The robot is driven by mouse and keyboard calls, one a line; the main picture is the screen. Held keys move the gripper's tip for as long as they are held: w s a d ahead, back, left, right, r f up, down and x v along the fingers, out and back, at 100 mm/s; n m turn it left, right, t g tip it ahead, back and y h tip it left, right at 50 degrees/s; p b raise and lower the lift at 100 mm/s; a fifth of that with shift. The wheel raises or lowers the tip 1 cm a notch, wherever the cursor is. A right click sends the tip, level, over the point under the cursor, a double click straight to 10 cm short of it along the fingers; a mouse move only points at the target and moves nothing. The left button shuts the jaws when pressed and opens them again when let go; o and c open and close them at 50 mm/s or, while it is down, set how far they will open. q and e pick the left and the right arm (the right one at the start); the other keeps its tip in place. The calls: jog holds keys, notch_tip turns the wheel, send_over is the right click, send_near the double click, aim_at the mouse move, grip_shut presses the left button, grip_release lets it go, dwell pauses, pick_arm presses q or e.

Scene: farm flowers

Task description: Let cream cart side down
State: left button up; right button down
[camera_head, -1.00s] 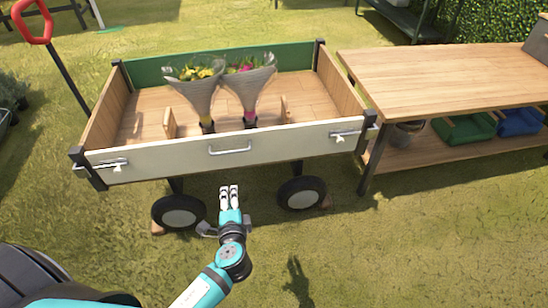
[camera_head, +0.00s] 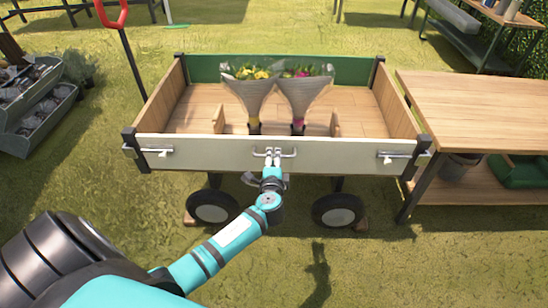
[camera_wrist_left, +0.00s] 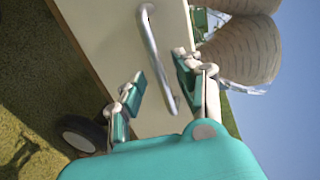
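The cream cart side (camera_head: 210,155) stands upright along the near edge of the wooden cart. A metal handle (camera_head: 290,154) sits at its middle, with a latch at its left end (camera_head: 157,152) and another at its right end (camera_head: 392,156). My left gripper (camera_head: 273,156) is at the handle. In the left wrist view the fingers of my left gripper (camera_wrist_left: 158,75) are spread, with the handle (camera_wrist_left: 153,50) between them and a gap to each finger. The cream side also shows there (camera_wrist_left: 105,40). My right gripper is not in view.
Two wrapped bouquets (camera_head: 253,98) (camera_head: 299,98) stand inside the cart behind the cream side. A wooden table (camera_head: 480,105) stands close at the right. The cart's wheels (camera_head: 212,208) (camera_head: 338,210) are below. Open grass lies in front.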

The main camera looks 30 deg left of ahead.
pick_arm(q)
jog(key=shift+x, duration=1.1)
grip_shut()
